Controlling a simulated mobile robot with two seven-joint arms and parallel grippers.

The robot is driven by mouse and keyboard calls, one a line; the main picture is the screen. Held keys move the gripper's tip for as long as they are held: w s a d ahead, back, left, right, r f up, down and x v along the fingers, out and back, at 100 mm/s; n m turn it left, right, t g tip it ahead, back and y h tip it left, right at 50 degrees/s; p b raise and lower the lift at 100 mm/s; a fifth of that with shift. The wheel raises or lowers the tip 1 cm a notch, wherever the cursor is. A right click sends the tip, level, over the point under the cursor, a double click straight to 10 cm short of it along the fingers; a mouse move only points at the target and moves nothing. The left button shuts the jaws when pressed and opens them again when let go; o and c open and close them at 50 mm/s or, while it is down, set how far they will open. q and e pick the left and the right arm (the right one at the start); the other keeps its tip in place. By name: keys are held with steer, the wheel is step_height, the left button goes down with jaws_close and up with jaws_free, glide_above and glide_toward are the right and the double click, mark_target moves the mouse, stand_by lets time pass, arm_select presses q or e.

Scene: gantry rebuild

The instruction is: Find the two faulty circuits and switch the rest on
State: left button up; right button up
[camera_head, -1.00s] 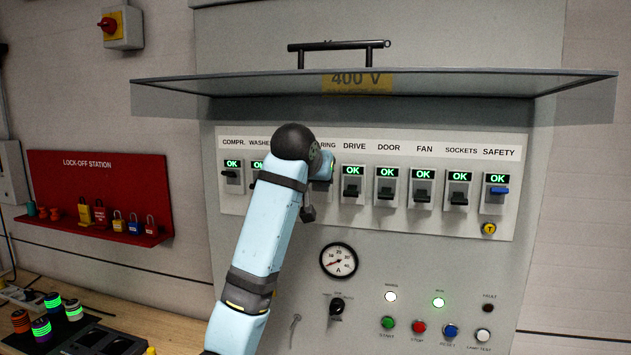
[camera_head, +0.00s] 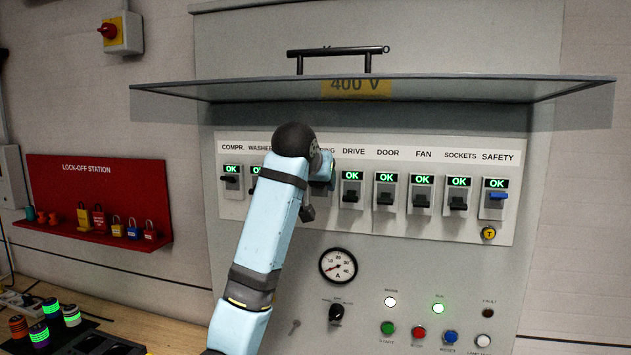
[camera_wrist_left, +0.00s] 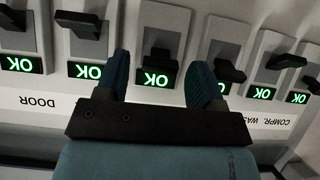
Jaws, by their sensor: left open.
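A row of breakers sits on the grey panel under a label strip reading COMPR., WASHER, a partly hidden "RING", DRIVE (camera_head: 352,189), DOOR (camera_head: 387,191), FAN (camera_head: 422,194), SOCKETS (camera_head: 458,195) and SAFETY (camera_head: 494,199). Every visible display reads green OK. The COMPR. lever (camera_head: 230,179) and blue SAFETY lever sit high; DRIVE to SOCKETS levers sit low. My left gripper (camera_wrist_left: 159,82) is open, its blue fingers either side of the "RING" breaker (camera_wrist_left: 160,40), whose lever sits near its display. My right gripper is out of view.
A raised clear cover (camera_head: 250,92) marked 400 V overhangs the breakers. Below are an ammeter (camera_head: 338,266), a rotary selector (camera_head: 336,313) and several buttons and lamps. A red lock-off station (camera_head: 95,195) with padlocks hangs left, above a bench (camera_head: 170,330) with coloured striped cylinders.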

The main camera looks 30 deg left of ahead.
arm_select(q)
steer(key=v, duration=1.3)
steer(key=shift+s+r, duration=0.25)
steer(key=shift+s, duration=0.1)
stand_by(0.3)
